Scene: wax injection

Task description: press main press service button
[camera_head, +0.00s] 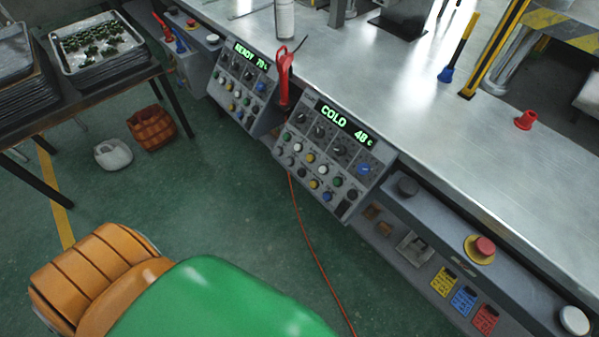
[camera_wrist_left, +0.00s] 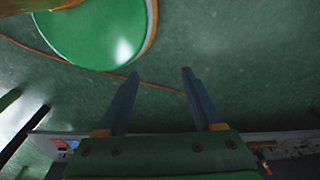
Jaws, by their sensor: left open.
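The control panel (camera_head: 322,155) reading "COLD 48" is on the front of the metal bench in the head view, with several knobs and small coloured buttons. A second panel (camera_head: 243,87) reading "READY 70" is to its left. I cannot tell which button is the main press service button, as the small labels are unreadable. A white round button (camera_head: 574,320) is at the lower right of the front rail. My left gripper (camera_wrist_left: 160,73) shows in the left wrist view, open and empty, above the green floor. Neither gripper shows in the head view.
A red stop button (camera_head: 484,247) on a yellow base and a dark knob (camera_head: 407,186) are on the front rail. A red-handled lever (camera_head: 284,78) stands between the panels. A tray rack (camera_head: 98,42) is at left. An orange cable (camera_head: 312,235) crosses the otherwise open floor.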

